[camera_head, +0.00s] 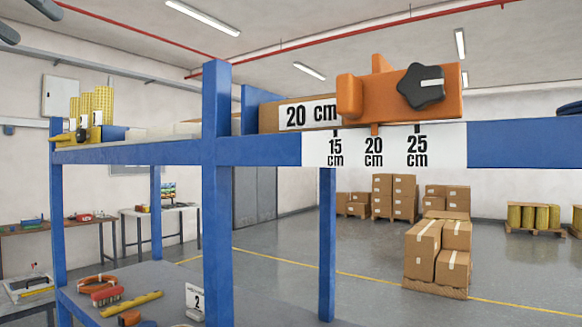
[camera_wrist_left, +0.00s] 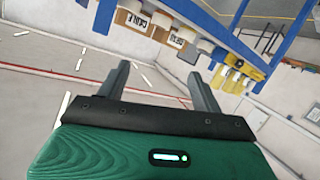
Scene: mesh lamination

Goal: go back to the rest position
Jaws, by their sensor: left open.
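My left gripper (camera_wrist_left: 158,72) shows in the left wrist view, with its two dark fingers spread apart and nothing between them. In the head view, two dark shapes at the upper left corner look like its fingertips (camera_head: 28,20), high up and clear of the rack. The rest of that arm is out of the frame. My right gripper is not seen.
A blue rack (camera_head: 215,190) stands close in front. An orange block with a black star knob (camera_head: 422,86) sits on its top beam, above a 15-20-25 cm scale (camera_head: 350,150). Tools lie on the lower shelf (camera_head: 160,285). Cartons (camera_head: 440,245) stand behind on the floor.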

